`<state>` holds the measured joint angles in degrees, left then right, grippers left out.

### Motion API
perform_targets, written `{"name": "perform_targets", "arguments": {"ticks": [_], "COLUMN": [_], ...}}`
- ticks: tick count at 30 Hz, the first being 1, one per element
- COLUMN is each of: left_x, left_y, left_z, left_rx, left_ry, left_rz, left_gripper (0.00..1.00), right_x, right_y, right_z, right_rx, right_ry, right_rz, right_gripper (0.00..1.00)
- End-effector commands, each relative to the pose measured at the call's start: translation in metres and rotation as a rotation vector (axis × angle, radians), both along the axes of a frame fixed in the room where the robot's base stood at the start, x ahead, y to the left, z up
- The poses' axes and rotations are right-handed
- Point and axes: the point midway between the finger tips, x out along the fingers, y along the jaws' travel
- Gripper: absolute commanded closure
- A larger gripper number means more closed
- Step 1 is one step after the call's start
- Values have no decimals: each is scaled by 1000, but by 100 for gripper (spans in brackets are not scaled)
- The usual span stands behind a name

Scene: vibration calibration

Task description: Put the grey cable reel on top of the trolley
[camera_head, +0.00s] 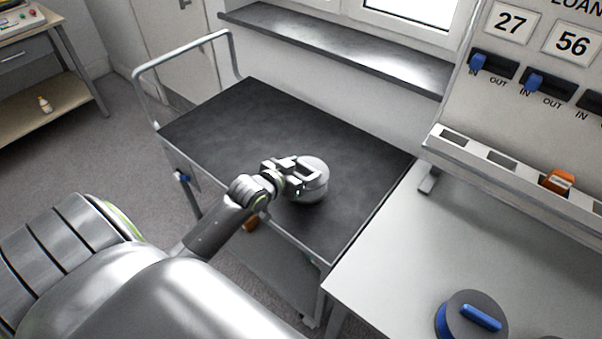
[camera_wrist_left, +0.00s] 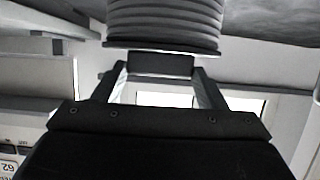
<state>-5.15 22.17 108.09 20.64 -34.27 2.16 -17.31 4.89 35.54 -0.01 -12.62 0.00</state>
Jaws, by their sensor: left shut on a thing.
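The grey cable reel (camera_head: 316,184) is over the dark top of the trolley (camera_head: 262,118), near its front edge. I cannot tell whether it touches the top. My left gripper (camera_head: 301,178) reaches in from the left and is shut on the reel, hiding part of its near side. In the left wrist view the ribbed side of the reel (camera_wrist_left: 165,20) fills the upper middle, against the gripper's fingers (camera_wrist_left: 160,65). My right gripper is not in view.
A light workbench (camera_head: 405,250) adjoins the trolley on the right, with a blue and grey round thing (camera_head: 462,318) on it. A numbered panel (camera_head: 540,75) stands behind the bench. A windowsill (camera_head: 340,43) runs behind the trolley. The trolley's far left part is clear.

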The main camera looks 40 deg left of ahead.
Motion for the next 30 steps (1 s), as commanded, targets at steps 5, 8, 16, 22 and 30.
{"name": "perform_targets", "arguments": {"ticks": [5,8,16,22,30], "left_x": [0,0,1,0,0], "left_y": [0,0,0,0,0], "left_z": [-17,-18,-21,-21,-19], "left_rx": [1,1,1,1,1], "left_ry": [-4,-5,-4,0,-1], "left_rz": [0,-1,0,0,0], "left_gripper": [94,94,94,13,13], "right_x": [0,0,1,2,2], "right_y": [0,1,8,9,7], "right_z": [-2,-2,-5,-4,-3], "right_rx": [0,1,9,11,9], "right_ry": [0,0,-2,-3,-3], "right_rz": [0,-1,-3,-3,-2], "right_gripper": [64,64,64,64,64]}}
